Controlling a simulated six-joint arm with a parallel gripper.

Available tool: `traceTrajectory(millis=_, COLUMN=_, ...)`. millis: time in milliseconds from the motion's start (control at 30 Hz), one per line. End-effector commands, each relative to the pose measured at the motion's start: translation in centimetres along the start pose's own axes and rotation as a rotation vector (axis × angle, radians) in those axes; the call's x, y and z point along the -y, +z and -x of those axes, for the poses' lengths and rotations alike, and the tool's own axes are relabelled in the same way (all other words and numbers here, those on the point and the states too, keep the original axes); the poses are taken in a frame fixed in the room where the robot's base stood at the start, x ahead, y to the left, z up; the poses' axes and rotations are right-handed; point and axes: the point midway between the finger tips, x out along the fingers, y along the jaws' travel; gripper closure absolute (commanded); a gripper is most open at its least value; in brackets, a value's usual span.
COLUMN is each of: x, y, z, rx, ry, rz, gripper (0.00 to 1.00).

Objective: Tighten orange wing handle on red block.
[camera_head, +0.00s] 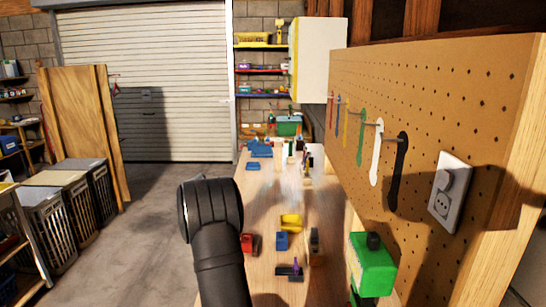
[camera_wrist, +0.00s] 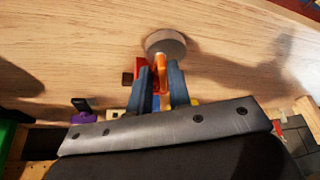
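The orange wing handle (camera_wrist: 163,66) shows in the wrist view between the two blue fingers of my gripper (camera_wrist: 161,75). A finger is on each side of it, very close. I cannot tell whether they press on it. Part of the red block (camera_wrist: 142,70) shows beside and behind the left finger. A grey round disc (camera_wrist: 166,42) lies just beyond the handle. In the head view a red block (camera_head: 247,243) shows at the right edge of my arm, which hides my gripper and the handle there.
In the head view, a blue block (camera_head: 282,241), a yellow piece (camera_head: 291,222), a brown wooden piece (camera_head: 314,246) and a purple piece (camera_head: 290,271) stand close by on the bench (camera_head: 262,194). A green box (camera_head: 372,264) and a pegboard (camera_head: 440,105) bound the right side.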

Motion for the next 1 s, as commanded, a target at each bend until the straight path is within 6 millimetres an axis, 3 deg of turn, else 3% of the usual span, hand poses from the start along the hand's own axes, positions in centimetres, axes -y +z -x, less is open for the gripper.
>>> traceTrajectory(millis=333, x=-0.1, y=0.0, z=0.0, rx=0.000, ry=-0.006, rz=0.017, gripper=0.83)
traceTrajectory(millis=400, x=0.0, y=0.0, z=0.0, rx=0.000, ry=-0.005, rz=0.019, gripper=0.70)
traceTrajectory(millis=533, x=0.1, y=0.0, z=0.3, rx=-0.001, ry=-0.005, rz=0.068, gripper=0.70)
traceTrajectory(millis=1000, x=0.9, y=-0.5, z=3.9, rx=-0.002, ry=0.012, rz=0.711, gripper=0.70)
